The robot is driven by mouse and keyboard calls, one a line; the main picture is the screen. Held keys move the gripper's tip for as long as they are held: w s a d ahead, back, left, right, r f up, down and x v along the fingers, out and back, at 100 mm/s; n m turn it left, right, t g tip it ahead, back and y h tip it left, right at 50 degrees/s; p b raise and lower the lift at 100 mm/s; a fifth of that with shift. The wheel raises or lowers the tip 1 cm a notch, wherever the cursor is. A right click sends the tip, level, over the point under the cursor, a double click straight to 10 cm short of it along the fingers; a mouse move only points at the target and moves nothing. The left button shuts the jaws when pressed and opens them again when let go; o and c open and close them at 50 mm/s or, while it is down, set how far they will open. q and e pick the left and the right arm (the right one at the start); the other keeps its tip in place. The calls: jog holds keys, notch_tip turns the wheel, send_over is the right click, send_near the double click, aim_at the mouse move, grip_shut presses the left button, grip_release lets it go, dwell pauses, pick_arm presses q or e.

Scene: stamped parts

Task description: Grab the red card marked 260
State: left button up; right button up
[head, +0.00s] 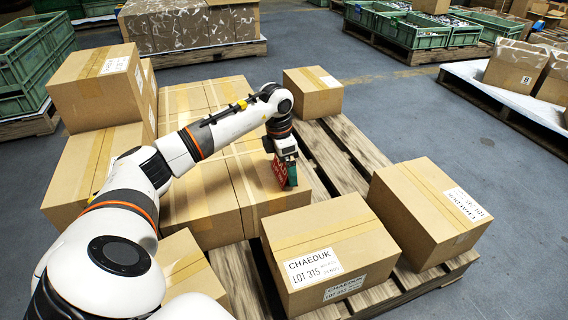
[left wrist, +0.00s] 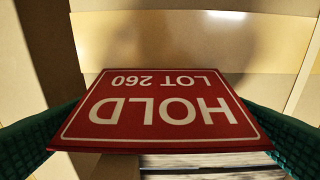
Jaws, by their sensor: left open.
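The red card (head: 279,171) is at the side of the stacked cardboard boxes, by my left gripper's fingers. In the left wrist view the card (left wrist: 160,110) shows white text, HOLD and LOT 260, upside down. My left gripper (head: 286,175) points down over it. Its green fingers show at both sides of the card in the left wrist view, and the jaws are open around it. I cannot tell whether either finger touches the card. What holds the card up is hidden. My right gripper is not in view.
The boxes stand on a wooden pallet (head: 345,150) with bare slats to the right of the gripper. A box marked CHAEDUK LOT 315 (head: 325,235) stands in front, another box (head: 415,215) at the right, and a small one (head: 313,98) behind. Taller boxes (head: 90,95) stand left.

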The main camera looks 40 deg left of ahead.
pick_arm(q)
jog(key=shift+f, duration=0.1)
jog(key=shift+c, duration=0.2)
jog(key=c, duration=0.6)
jog(key=shift+c, duration=0.2)
